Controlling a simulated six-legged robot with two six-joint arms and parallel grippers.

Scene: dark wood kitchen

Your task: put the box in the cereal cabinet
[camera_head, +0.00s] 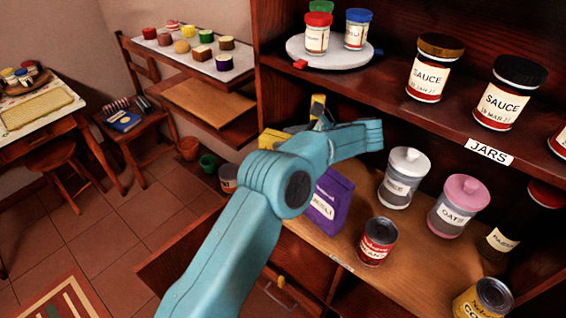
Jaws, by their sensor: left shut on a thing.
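My left arm reaches from the bottom edge into the open shelf unit. My left gripper (308,126) is at the back left of the lower compartment, partly hidden by my own wrist. It is shut on what looks like a yellow box (272,139); only parts of the box show beside the gripper and behind my arm. A purple box (331,198) with a white label stands upright on the lower shelf (408,265), just right of my elbow and partly covered by it. My right gripper is not in view.
White-lidded (403,177) and pink-lidded (458,207) jars and a red can (377,241) stand right of the purple box. Sauce jars (508,94) and a round tray (295,50) are on the shelf above, labelled JARS. A side table (20,112) and stool stand left.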

